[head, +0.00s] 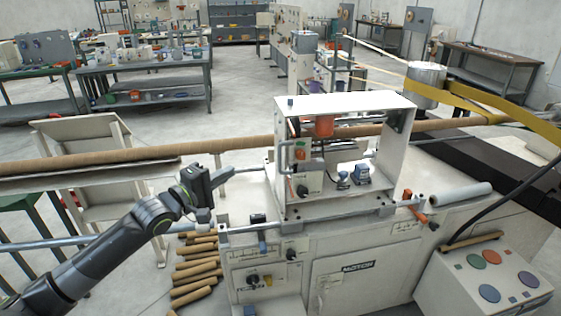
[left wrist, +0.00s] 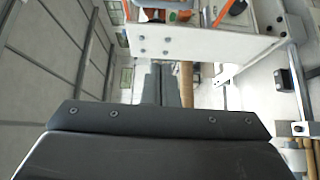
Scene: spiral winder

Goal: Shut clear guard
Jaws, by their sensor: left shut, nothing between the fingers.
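The winder's white box-shaped housing (head: 345,104) stands on the machine bench, with its front open to view. An orange-red part and small dark-blue parts show inside it. A pale handle-like bar (head: 283,156) is at its left side. I cannot clearly make out the clear guard's panel or its edges. My left gripper (head: 222,176) is shut and empty, left of the housing and apart from it. In the left wrist view, my dark gripper body fills the bottom, and a white machine panel (left wrist: 190,43) with orange edging shows above. My right gripper is not in view.
A long brown tube (head: 130,156) runs across behind my left gripper. Several brown tubes (head: 196,268) lie on the floor below it. A control box (head: 485,280) with coloured buttons stands at front right. A yellow band (head: 480,108) and black cable cross the right side.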

